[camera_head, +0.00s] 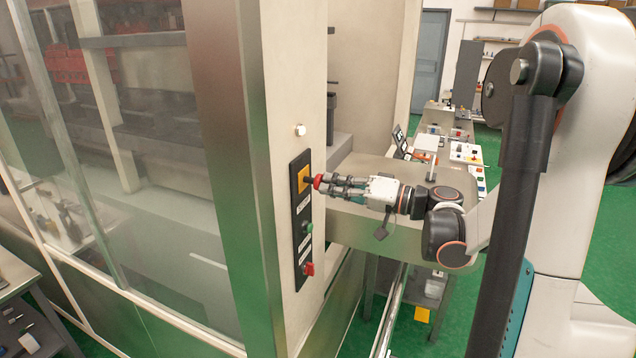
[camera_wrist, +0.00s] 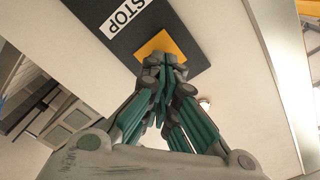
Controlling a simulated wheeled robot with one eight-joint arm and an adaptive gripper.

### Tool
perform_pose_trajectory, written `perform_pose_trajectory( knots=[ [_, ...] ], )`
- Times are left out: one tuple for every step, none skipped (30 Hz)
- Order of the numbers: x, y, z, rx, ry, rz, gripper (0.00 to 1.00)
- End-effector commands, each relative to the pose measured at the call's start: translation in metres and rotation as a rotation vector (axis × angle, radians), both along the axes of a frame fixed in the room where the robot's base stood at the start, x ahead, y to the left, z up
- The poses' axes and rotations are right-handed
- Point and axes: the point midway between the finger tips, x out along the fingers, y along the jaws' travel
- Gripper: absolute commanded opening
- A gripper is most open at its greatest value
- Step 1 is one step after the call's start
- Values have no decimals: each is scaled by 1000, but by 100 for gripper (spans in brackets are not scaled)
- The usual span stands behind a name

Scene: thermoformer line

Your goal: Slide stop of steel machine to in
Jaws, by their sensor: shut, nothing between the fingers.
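The steel machine (camera_head: 230,150) has a dark control panel (camera_head: 301,215) on its front post. A yellow plate (camera_head: 303,179) with the red stop button (camera_head: 318,181) sits at the panel's top. My gripper (camera_head: 327,182) is shut and empty, its fingertips at the red button; whether they touch it I cannot tell. In the wrist view the closed fingers (camera_wrist: 165,68) are in front of the yellow plate (camera_wrist: 163,44), beside the STOP label (camera_wrist: 124,14). The button is hidden behind the fingers there.
Lower on the panel are a green button (camera_head: 309,227) and a red switch (camera_head: 309,269). The machine's glass front (camera_head: 130,150) fills the left. Green floor (camera_head: 470,320) is open at the lower right.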

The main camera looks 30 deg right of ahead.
Motion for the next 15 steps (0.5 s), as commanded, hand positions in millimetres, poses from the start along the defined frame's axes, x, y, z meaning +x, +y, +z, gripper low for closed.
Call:
perform_pose_trajectory(
  knots=[
    [1, 1, 0, 0, 0, 1, 0],
    [2, 2, 0, 0, 0, 1, 0],
    [2, 2, 0, 0, 0, 1, 0],
    [3, 2, 0, 0, 0, 1, 0],
    [3, 3, 0, 0, 0, 1, 0],
    [4, 3, 0, 0, 0, 1, 0],
    [5, 4, 0, 0, 0, 1, 0],
    [5, 4, 0, 0, 0, 1, 0],
    [6, 4, 0, 0, -1, 1, 0],
    [5, 4, 0, 0, -1, 1, 0],
    [5, 4, 0, 0, 0, 0, 0],
    [4, 3, 0, 0, 0, 0, 0],
    [3, 2, 0, 0, 0, -1, 0],
    [2, 1, 0, 0, 0, -1, 0],
    [0, -1, 0, 0, 0, -1, 0]
  ],
)
